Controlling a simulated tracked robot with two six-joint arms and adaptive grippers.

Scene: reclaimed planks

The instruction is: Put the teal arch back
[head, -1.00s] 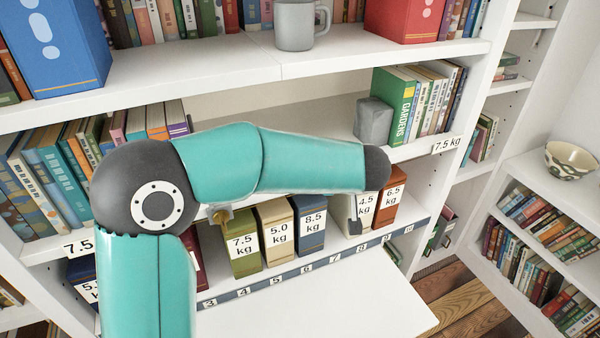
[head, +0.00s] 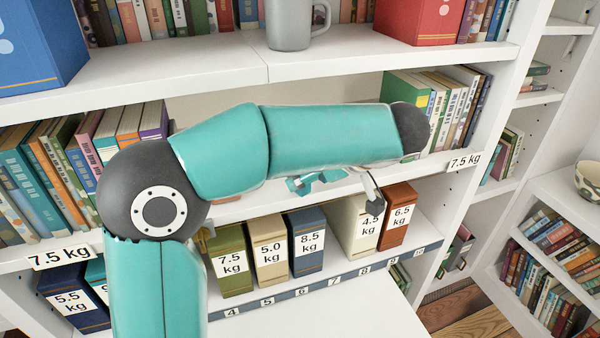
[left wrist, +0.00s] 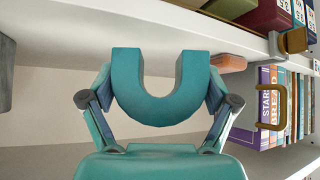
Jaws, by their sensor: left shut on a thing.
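The teal arch (left wrist: 160,108) is in the left wrist view, held between the two fingers of my left gripper (left wrist: 160,95). That view appears upside down, so the arch shows as a U. The gripper is shut on its sides, in front of the middle shelf, whose white board (left wrist: 110,22) crosses the top of that picture. In the head view my left forearm hides most of the gripper; only small teal and grey parts (head: 318,181) show below it, and I cannot tell arch from gripper there. My right gripper is not in view.
A flat wooden piece (left wrist: 228,62) lies on the middle shelf near the arch. Books (head: 455,105) stand at its right end, others at left. Weight-labelled boxes (head: 305,245) stand below. A grey mug (head: 290,22) is above. A brass handle (left wrist: 270,108) is near the books.

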